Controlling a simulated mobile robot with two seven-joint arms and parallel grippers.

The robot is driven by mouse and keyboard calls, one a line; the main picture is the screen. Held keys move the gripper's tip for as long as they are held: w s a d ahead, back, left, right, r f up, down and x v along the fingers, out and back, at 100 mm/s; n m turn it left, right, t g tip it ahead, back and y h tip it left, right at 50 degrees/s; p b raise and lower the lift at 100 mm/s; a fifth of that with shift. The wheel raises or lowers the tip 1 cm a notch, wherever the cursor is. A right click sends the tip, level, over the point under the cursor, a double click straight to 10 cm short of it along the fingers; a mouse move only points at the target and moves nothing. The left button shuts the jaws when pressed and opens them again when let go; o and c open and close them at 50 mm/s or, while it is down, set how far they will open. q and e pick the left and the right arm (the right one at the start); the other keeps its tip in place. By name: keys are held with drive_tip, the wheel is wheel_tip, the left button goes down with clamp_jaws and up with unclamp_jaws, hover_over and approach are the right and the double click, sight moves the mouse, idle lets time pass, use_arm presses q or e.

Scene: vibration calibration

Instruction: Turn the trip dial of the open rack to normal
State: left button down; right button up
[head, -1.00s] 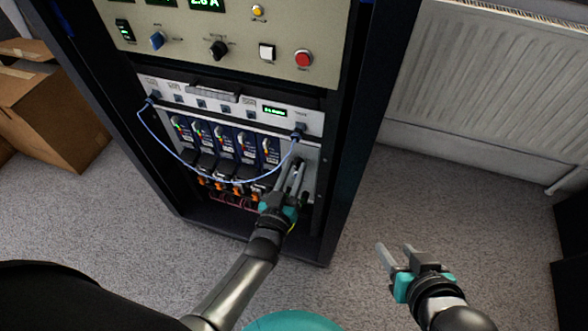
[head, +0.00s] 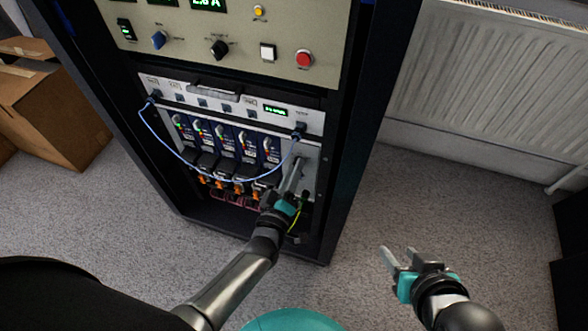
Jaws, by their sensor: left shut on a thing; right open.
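The open rack (head: 322,190) stands at the centre, with a row of dark blue modules (head: 225,141) in its lower bay. My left gripper (head: 296,163) reaches to the grey panel at the right end of this row. Its fingers look edge-on, one over the other, and are shut on a small part at the panel, which I take to be the trip dial. The fingers hide the dial, so its setting cannot be read. My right gripper (head: 397,256) is open and empty above the floor, right of the rack.
A blue cable (head: 180,154) loops across the modules, close to my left gripper. Above are a white panel (head: 240,107) and a beige panel (head: 185,50) with knobs and buttons. A radiator (head: 480,80) is at right, cardboard boxes (head: 50,115) at left.

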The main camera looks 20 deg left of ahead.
drive_tip(key=shift+f, duration=0.1)
idle(0.5)
use_arm(q)
drive_tip(key=c, duration=0.6)
unclamp_jaws()
drive_tip(key=shift+c, duration=0.2)
drive_tip(key=shift+s, duration=0.1)
use_arm(e)
drive_tip(key=shift+s, duration=0.1)
use_arm(q)
drive_tip(key=s+p, duration=0.4)
drive_tip(key=s, duration=1.1)
drive_tip(key=shift+a, duration=0.25)
use_arm(e)
drive_tip(key=s+d+f+g+h, duration=0.1)
drive_tip(key=s+d+f+g, duration=0.2)
drive_tip(key=f, duration=0.1)
drive_tip(key=shift+d+f+m+g+h, duration=0.25)
drive_tip(key=shift+m+g+h, duration=0.05)
drive_tip(key=shift+g, duration=0.1)
drive_tip(key=shift+s, duration=0.1)
